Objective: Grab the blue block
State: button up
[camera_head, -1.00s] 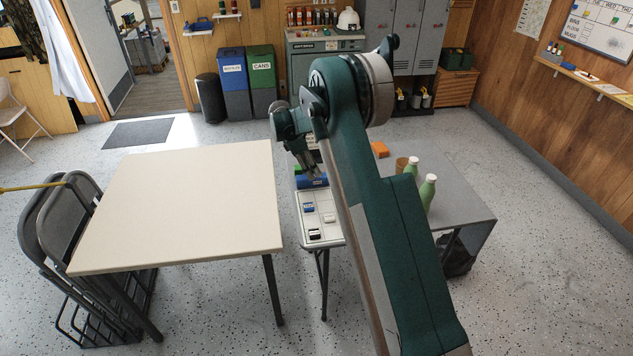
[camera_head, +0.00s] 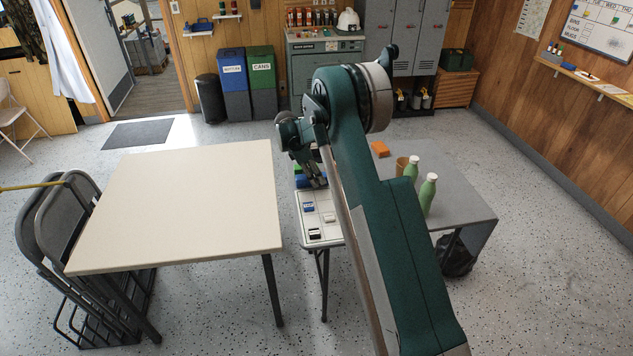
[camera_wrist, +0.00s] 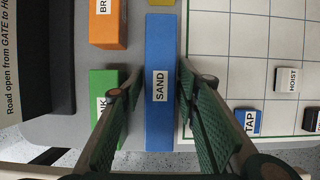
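The blue block (camera_wrist: 160,120) is long and labelled SAND, and it lies lengthwise between my fingers in the wrist view. My gripper (camera_wrist: 155,82) is open around it. The right finger is very near the block's right side; whether it touches is unclear. A narrow gap shows between the left finger and the block.
A green block (camera_wrist: 103,90) stands left of the left finger, with an orange block (camera_wrist: 108,32) beyond it. A gridded white board (camera_wrist: 230,60) on the right holds small tiles, including a blue TAP tile (camera_wrist: 248,122).

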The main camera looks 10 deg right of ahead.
dwell(0.5)
jog(key=c, duration=0.7)
jog(key=shift+r, duration=0.2)
jog(key=shift+c, duration=0.2)
jog(key=shift+r+p, duration=0.95)
jog(key=shift+r, duration=3.9)
